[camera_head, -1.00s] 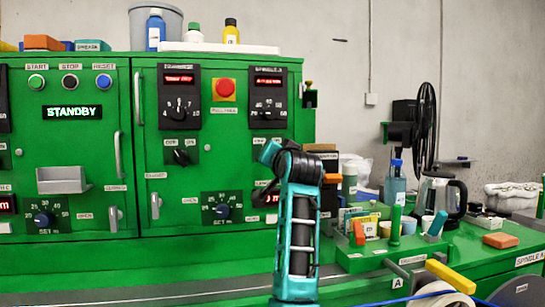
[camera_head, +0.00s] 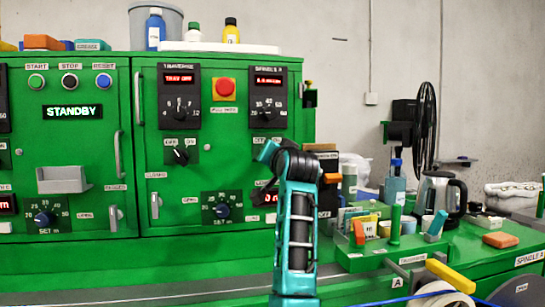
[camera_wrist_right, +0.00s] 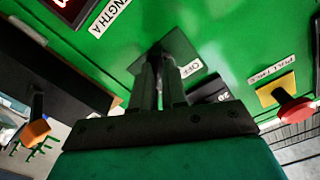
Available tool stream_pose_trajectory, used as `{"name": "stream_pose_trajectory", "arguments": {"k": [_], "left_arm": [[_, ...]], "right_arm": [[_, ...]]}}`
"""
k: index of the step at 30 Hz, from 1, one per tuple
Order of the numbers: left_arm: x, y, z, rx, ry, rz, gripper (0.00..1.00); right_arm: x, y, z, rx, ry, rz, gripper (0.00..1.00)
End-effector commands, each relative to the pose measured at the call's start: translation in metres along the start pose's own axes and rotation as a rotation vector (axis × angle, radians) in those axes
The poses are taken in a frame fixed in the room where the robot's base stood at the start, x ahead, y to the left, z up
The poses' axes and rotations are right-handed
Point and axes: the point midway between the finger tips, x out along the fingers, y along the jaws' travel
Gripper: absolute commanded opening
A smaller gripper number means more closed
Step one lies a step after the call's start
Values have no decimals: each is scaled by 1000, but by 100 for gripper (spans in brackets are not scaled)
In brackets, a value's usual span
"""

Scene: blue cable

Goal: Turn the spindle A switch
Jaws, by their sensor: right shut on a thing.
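The spindle A switch sits on a small dark plate (camera_wrist_right: 180,52) on the green cabinet front in the right wrist view, with an OFF label at its edge. My right gripper (camera_wrist_right: 163,62) reaches this plate and is shut on the switch knob, which its fingers mostly hide. The arm and gripper hide most of the switch there. My left gripper is in neither current view.
The SPINDLE A display panel (camera_head: 268,97) is above. A red button on yellow (camera_head: 224,89) is to its left; the traverse OFF/ON switch (camera_head: 180,156) is further left. A red button (camera_wrist_right: 295,109) is near the gripper in the wrist view. A cluttered bench (camera_head: 470,250) lies right.

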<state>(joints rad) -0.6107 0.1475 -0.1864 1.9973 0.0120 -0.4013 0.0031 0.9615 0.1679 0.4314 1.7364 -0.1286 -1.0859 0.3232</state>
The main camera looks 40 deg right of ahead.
Motion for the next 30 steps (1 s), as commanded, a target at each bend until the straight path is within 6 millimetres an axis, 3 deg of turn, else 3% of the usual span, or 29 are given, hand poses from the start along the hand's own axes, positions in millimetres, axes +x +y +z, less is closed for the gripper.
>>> {"name": "stream_pose_trajectory", "arguments": {"k": [14,30], "left_arm": [[-6,-2,-11,4,11,-4,43],[-36,-14,-30,7,-9,-35,43]], "right_arm": [[0,-1,-2,-92,-1,2,0],[0,-2,-4,-563,-3,2,0]]}}
